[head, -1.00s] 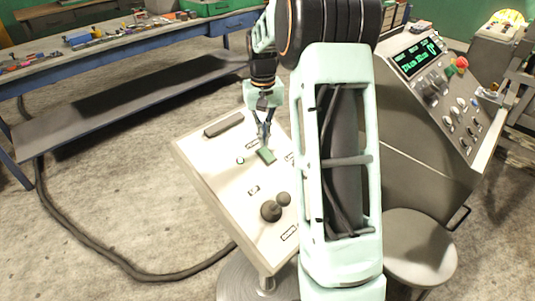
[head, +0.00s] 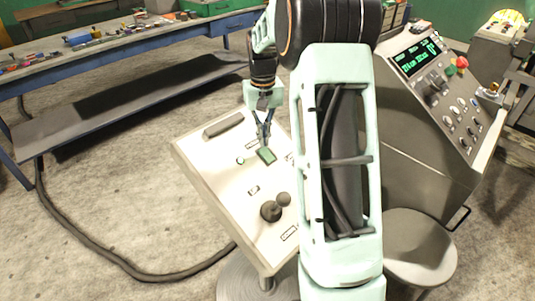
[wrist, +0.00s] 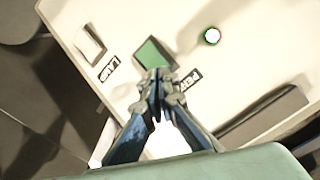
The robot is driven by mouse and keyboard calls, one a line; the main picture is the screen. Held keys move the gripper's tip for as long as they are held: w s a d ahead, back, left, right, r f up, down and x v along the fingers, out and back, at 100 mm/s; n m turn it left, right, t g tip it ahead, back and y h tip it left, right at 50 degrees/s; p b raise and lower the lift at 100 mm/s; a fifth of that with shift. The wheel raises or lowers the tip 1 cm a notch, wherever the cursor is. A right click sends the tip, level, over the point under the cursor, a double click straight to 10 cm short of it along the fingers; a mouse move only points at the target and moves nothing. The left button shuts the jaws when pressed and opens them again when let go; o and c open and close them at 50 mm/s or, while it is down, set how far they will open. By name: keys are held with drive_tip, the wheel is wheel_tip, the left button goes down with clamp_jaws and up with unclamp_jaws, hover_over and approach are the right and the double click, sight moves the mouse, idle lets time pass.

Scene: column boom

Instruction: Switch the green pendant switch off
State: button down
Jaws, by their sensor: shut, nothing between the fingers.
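The green pendant switch (head: 267,156) is a flat green rocker set in the pale sloping control panel (head: 222,178). In the wrist view the green switch (wrist: 152,53) lies just beyond the fingertips, beside a label that seems to begin "PEND". My gripper (head: 264,147) is shut and empty, pointing down at the switch's near edge. In the wrist view my gripper's tips (wrist: 158,76) overlap the switch's lower edge. I cannot tell whether they touch it. A small round lamp (wrist: 212,36) beside it looks white with a green rim.
The panel also carries a white rocker (wrist: 90,42) by a "LAMP" label, a dark joystick (head: 270,210) and a dark bar (head: 224,125). A grey console (head: 420,130) with a stool (head: 418,245) stands right. A workbench (head: 120,50) is behind; a cable (head: 60,220) lies on the floor.

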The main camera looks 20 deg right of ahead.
sight(264, 149)
drive_tip(key=shift+f+b, duration=0.55)
drive_tip(key=shift+f, duration=0.5)
drive_tip(key=shift+r, duration=0.1)
idle(0.3)
drive_tip(key=shift+r+p, duration=2.8)
drive_tip(key=shift+r, duration=0.65)
